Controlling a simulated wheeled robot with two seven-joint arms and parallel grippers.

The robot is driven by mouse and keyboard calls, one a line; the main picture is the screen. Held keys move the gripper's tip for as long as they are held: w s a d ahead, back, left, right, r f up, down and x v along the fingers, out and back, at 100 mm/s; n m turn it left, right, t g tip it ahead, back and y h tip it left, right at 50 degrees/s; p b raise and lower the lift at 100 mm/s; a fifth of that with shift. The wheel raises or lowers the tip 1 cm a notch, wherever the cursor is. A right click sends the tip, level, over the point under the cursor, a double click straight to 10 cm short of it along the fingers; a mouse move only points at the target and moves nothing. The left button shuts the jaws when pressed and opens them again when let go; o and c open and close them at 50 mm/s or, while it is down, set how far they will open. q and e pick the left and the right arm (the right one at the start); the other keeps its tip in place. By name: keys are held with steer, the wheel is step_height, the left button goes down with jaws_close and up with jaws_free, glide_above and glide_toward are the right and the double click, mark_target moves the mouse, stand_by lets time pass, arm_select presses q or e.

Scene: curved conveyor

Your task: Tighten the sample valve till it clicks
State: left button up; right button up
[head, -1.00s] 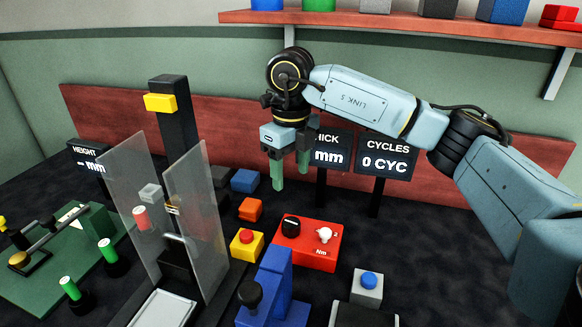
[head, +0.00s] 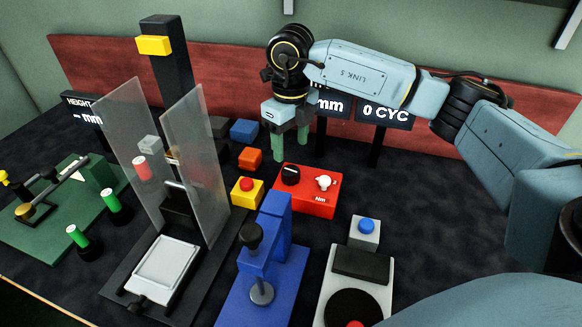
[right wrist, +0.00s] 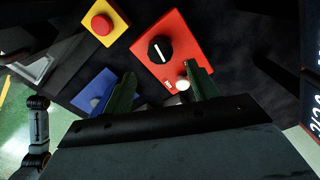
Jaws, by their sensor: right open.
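A red box (head: 309,207) marked "Nm" stands mid-table with a black knob (head: 290,175) and a small white valve handle (head: 324,183) on top. My right gripper (head: 290,143) is open and empty, just behind and above the box in the head view. In the right wrist view the red box (right wrist: 178,35), black knob (right wrist: 161,49) and white handle (right wrist: 183,85) show beyond the open fingers. The white handle is close beside one finger, partly hidden by it; I cannot tell whether they touch. My left gripper is not in view.
A yellow block with a red button (head: 246,193) and an orange block (head: 250,159) stand left of the box. A blue press (head: 266,270) and a grey unit with a blue button (head: 366,232) stand in front. Clear panels (head: 203,160) rise at left.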

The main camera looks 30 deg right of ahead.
mark_target(291, 171)
step_height(291, 171, down, 6)
steer(key=shift+f+b, duration=0.15)
steer(key=shift+b, duration=0.4)
steer(key=shift+f, duration=0.5)
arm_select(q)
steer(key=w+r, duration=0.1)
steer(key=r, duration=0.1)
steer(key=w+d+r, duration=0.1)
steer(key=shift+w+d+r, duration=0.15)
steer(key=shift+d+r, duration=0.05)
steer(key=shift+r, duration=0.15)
arm_select(e)
steer(key=c, duration=1)
steer(key=m+p, duration=0.2)
steer(key=m, duration=0.1)
steer(key=shift+r, duration=0.15)
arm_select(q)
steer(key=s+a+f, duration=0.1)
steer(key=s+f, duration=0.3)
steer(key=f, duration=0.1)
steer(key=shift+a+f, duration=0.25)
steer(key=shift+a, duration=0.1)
arm_select(e)
steer(key=shift+m, duration=0.5)
